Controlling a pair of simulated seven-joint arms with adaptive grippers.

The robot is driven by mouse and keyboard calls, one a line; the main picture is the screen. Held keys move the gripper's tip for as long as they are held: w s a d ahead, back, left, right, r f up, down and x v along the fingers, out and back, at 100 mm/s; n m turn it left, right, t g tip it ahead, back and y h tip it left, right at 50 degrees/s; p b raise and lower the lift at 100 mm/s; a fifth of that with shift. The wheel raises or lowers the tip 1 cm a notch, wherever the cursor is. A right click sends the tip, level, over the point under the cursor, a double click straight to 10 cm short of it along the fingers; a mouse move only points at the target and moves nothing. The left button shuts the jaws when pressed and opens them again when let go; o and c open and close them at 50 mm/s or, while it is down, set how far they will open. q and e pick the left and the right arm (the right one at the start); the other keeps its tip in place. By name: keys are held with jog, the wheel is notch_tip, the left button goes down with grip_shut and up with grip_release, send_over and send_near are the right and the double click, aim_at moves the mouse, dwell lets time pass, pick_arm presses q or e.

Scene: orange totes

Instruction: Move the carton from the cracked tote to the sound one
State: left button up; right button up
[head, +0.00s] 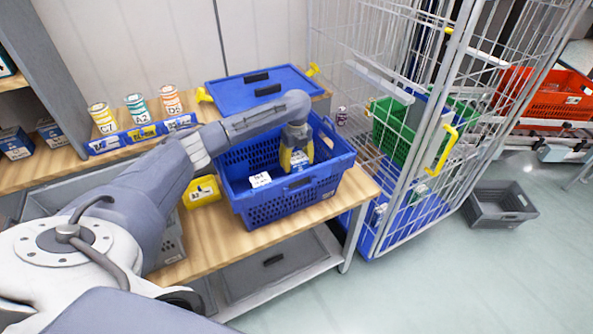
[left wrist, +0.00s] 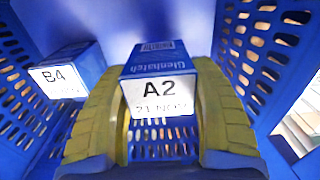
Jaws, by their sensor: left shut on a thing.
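A blue carton labelled A2 (left wrist: 160,92) is between the yellow finger pads of my left gripper (head: 297,160) in the left wrist view. My left gripper is shut on it, down inside the blue tote (head: 290,205) on the wooden bench. A second blue carton labelled B4 (left wrist: 65,78) lies in the same tote, left of the gripper; its white label shows in the head view (head: 260,180). I see no clear crack on the blue tote. My right gripper is not in view.
Several cans (head: 136,106) stand at the back left above blue label holders. A flat blue lid (head: 259,88) lies behind the tote. A wire cage trolley (head: 425,120) with a green crate (head: 393,130) stands right. A grey crate (head: 500,203) is on the floor.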

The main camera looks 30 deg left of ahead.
aim_at(297, 170)
pick_arm(q)
jog(key=shift+f, duration=2.1)
jog(key=shift+f, duration=0.15)
jog(key=o, duration=1.4)
notch_tip(297, 170, up, 12)
jog(key=shift+r, duration=0.15)
